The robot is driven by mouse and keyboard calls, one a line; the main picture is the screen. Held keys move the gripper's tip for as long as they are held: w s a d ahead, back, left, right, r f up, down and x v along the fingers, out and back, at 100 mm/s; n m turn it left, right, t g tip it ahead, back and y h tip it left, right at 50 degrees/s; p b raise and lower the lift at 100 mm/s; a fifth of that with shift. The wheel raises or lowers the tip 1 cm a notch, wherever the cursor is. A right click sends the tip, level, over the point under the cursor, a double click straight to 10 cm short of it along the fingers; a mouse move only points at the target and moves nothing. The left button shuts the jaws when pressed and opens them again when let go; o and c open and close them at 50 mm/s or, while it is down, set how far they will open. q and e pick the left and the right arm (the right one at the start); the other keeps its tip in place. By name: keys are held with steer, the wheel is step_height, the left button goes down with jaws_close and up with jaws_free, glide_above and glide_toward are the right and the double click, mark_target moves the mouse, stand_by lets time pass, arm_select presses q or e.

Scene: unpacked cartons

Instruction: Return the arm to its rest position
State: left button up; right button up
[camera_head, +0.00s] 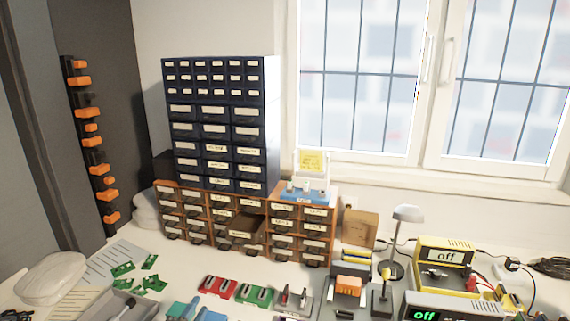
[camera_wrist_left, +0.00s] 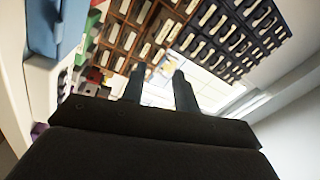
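My left gripper (camera_wrist_left: 158,74) shows in the left wrist view, with its two dark fingers apart and nothing held between them. Beyond the fingertips are drawer cabinets and a bright window, seen tilted. The fingers are clear of the cabinets. In the head view I cannot clearly make out my left gripper or arm. My right gripper is in neither view.
A dark drawer cabinet (camera_head: 217,111) stands on brown drawer units (camera_head: 301,233); one brown drawer (camera_head: 246,233) is pulled out. Green boards (camera_head: 150,262), a red holder (camera_head: 217,288), a lamp (camera_head: 408,214) and a yellow station (camera_head: 443,256) crowd the workbench.

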arm_select(q)
steer(key=s+a+f+n+g+y, duration=0.2)
steer(key=s+f+n+g+y, duration=0.6)
steer(key=s+n, duration=0.55)
steer(key=s+d+f+n+g+h, duration=0.1)
steer(key=s+d+g, duration=0.1)
steer(key=s, duration=0.5)
steer(key=s+d+f+g+h, duration=0.1)
steer(key=s+f+g, duration=0.15)
steer(key=s, duration=0.35)
steer(key=s+d+f+n+g+h, duration=0.1)
steer(key=s+d+g, duration=0.15)
steer(key=s, duration=0.45)
steer(key=s+d+f+g, duration=0.1)
steer(key=d+f, duration=0.1)
steer(key=f, duration=1)
steer(key=d+f+g, duration=0.1)
steer(key=d+f, duration=0.1)
steer(key=f, duration=0.9)
steer(key=shift+s+d+f, duration=0.35)
steer(key=shift+f, duration=0.05)
